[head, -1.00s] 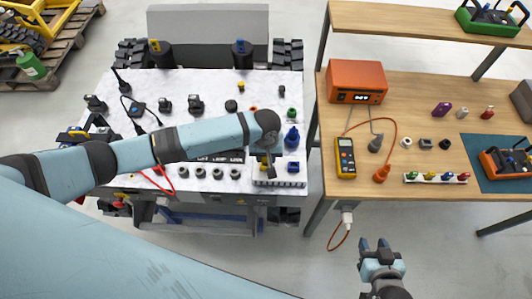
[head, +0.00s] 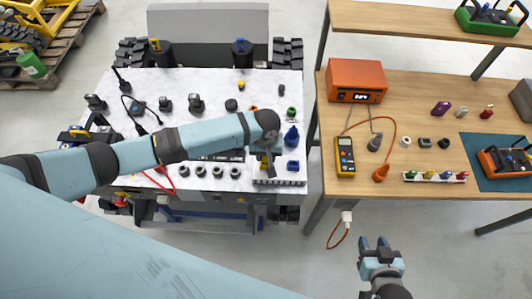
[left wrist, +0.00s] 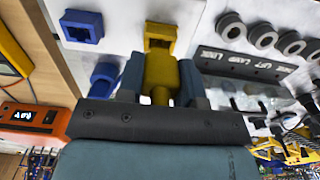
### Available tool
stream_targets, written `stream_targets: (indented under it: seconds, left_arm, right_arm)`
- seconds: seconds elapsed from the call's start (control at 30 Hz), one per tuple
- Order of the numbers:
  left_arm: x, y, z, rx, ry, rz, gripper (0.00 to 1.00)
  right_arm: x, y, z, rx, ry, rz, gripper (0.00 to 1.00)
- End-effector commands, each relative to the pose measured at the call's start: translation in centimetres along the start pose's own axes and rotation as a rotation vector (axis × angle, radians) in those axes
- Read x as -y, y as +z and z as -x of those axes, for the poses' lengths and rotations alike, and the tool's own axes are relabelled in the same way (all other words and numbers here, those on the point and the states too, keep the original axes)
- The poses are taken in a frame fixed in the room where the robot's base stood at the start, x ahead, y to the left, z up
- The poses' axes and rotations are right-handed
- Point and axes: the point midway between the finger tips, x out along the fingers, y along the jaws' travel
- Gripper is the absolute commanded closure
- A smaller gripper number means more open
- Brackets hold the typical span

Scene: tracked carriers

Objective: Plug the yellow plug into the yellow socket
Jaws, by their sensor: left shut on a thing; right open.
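My left gripper (head: 268,165) is shut on the yellow plug (left wrist: 160,72), seen between its fingers in the left wrist view. The yellow socket (left wrist: 160,30) is straight ahead of the plug on a white surface. The plug's front end overlaps the socket's near edge in that view; I cannot tell whether they touch or how deep the plug sits. In the head view, my arm and gripper mostly cover the plug and socket at the front right of the white bench. My right gripper (head: 376,244) is open and empty over the floor, right of the bench.
A blue socket (head: 293,166) stands right beside the yellow one, with a blue plug (head: 291,138) behind it. A row of dark round rings (head: 202,172) lies to the left. The wooden table (head: 400,220) with an orange device (head: 357,80) is to the right.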

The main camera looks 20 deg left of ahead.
Motion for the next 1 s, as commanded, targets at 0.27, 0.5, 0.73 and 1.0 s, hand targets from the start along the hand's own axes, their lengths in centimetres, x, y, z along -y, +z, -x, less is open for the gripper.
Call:
stream_targets:
  seconds: [0.27, 0.5, 0.73, 1.0]
  left_arm:
    - [-0.1, 0.1, 0.0, 0.001, 0.002, 0.0, 0.91]
    - [0.0, 0.0, -0.3, 0.0, 0.0, 0.0, 0.91]
    - [0.0, 0.0, -0.9, 0.001, 0.0, 0.001, 0.91]
    - [0.0, 0.0, -1.6, 0.001, 0.0, 0.0, 0.91]
  right_arm:
    - [0.0, 0.0, 0.0, 0.0, 0.0, 0.0, 0.57]
    - [0.0, 0.1, -0.1, 0.0, 0.0, 0.0, 0.57]
    - [0.0, 0.2, -0.1, -0.001, 0.0, 0.0, 0.57]
    - [0.0, 0.3, -0.3, -0.001, 0.0, 0.0, 0.57]
